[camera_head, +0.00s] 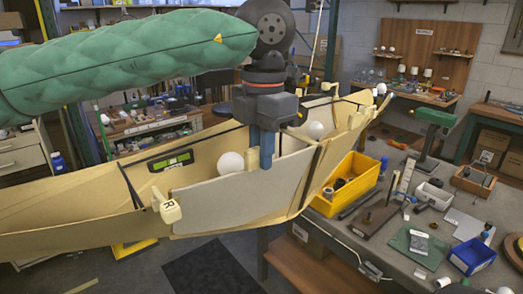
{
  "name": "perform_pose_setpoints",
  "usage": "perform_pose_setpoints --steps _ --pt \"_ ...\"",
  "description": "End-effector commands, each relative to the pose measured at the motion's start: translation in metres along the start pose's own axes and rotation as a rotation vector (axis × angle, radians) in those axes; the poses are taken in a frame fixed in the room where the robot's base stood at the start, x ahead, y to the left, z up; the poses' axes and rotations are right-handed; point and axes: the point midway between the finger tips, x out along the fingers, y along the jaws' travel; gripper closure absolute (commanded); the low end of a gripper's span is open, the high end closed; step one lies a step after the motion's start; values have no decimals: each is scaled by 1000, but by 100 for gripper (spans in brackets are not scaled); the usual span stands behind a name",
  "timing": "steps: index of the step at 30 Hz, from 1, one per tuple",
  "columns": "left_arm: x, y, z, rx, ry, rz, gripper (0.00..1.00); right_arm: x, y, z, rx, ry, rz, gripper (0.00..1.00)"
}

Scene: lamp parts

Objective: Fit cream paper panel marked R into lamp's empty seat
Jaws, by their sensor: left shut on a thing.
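The lamp is a long boat-shaped frame (65,203) with cream panels, dark ribs and round white bulbs inside. A pale cream-grey panel (225,202) stands along its near side, between the ribs. I cannot tell whether the panel's edges touch the ribs. My right gripper is not in view.
A workbench (405,262) at right holds a yellow bin (347,190), a blue bin (472,256), a green mat (418,246) and small tools. A green-topped stand (436,117) rises behind. A bulb (230,162) sits close behind the panel. Open floor lies below the lamp.

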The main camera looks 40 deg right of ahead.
Motion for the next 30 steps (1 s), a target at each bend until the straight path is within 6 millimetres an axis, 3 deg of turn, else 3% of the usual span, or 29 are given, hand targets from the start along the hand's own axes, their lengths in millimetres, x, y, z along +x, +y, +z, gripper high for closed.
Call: perform_pose_setpoints --steps 30 --pt "5 0 0 0 0 0 100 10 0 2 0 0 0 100"
